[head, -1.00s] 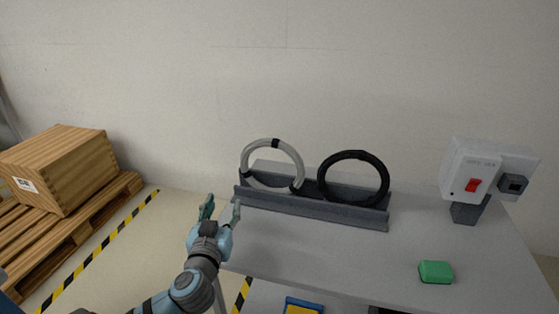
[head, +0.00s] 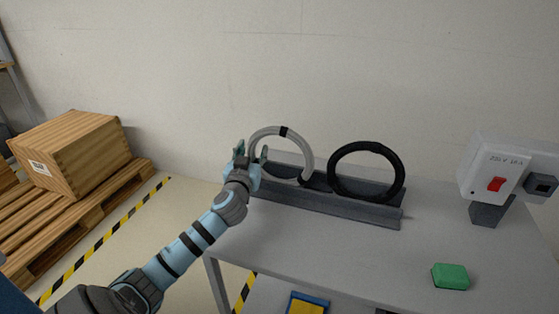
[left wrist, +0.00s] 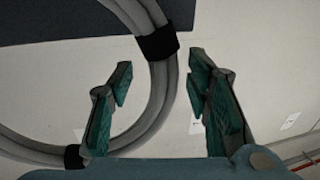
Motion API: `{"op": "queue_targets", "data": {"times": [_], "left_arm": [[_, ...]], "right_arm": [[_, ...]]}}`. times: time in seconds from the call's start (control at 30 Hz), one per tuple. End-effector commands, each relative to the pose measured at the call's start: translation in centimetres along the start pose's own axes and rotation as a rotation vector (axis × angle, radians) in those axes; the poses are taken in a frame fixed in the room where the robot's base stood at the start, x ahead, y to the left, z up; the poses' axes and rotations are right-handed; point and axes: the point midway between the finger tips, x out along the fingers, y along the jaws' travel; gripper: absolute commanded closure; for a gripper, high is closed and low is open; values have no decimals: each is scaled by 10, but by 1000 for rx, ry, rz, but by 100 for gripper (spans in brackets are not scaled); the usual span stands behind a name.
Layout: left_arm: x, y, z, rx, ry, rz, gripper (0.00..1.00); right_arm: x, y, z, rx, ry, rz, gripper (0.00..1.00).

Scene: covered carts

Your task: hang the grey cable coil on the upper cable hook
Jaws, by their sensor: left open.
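The grey cable coil (head: 309,155) stands upright in a dark grey rack (head: 350,207) on the table, with black bands on it. My left gripper (head: 252,153) is open at the coil's left side and overlaps it in the head view. In the left wrist view, a banded stretch of the coil (left wrist: 168,80) runs between the open fingers of my left gripper (left wrist: 162,72), with gaps visible on either side. The upper cable hook is not in view. My right gripper is not in view.
A black cable coil (head: 400,174) stands in the same rack to the right. A green block (head: 450,276) and a grey switch box with a red switch (head: 490,172) are on the right of the table (head: 300,245). A wooden crate (head: 75,155) on a pallet is at the left.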

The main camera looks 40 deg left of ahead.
Motion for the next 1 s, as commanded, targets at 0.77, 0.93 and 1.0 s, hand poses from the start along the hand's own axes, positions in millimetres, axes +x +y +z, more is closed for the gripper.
{"op": "queue_targets", "data": {"times": [0.77, 0.93, 1.0], "left_arm": [[0, 1, -1, 0, 1, 1, 100], [0, 1, -13, -1, 2, 1, 100], [0, 1, -26, 0, 4, 1, 100]], "right_arm": [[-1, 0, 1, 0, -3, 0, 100], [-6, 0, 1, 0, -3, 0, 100], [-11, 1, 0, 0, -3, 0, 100]]}}
